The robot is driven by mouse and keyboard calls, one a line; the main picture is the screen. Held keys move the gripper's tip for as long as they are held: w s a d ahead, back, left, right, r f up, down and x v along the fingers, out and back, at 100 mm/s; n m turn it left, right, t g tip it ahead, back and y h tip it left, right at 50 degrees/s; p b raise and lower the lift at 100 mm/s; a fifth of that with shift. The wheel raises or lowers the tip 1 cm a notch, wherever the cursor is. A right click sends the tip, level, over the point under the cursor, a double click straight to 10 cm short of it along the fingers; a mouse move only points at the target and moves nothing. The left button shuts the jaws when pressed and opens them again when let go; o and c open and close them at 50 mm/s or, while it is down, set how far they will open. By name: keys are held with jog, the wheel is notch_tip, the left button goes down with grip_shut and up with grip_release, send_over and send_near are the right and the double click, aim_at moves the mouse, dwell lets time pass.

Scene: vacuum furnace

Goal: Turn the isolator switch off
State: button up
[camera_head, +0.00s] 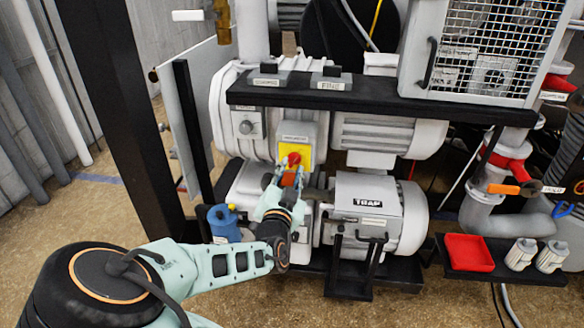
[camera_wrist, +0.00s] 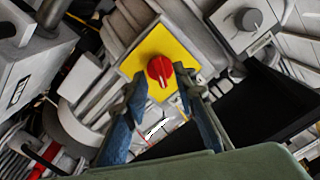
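The isolator switch is a red rotary knob (camera_head: 294,158) on a yellow plate (camera_head: 303,153), on a grey box at the front of the pump unit. In the wrist view the red knob (camera_wrist: 160,70) sits near the middle of the yellow plate (camera_wrist: 135,62), and a pale pointer mark shows on its face. My gripper (camera_head: 284,170) is just in front of and below the switch. In the wrist view its two blue fingers (camera_wrist: 162,92) are apart, one on each side below the knob, with nothing between them. I cannot tell whether a fingertip touches the plate.
A grey knob (camera_head: 245,127) is left of the switch; it also shows in the wrist view (camera_wrist: 248,20). A black shelf bar (camera_head: 350,97) runs above. A cylinder labelled TRAP (camera_head: 368,215) stands to the right. A blue container (camera_head: 223,222) is lower left. A red tray (camera_head: 469,253) is at right.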

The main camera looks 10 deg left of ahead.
jog(key=shift+w, duration=1)
grip_shut()
jog(key=n, duration=0.5)
jog(key=shift+n, duration=0.3)
jog(key=n+p, duration=0.1)
jog(key=n, duration=0.5)
jog(key=shift+d+p, duration=0.1)
jog(key=shift+p, duration=0.2)
jog(key=shift+n, duration=0.3)
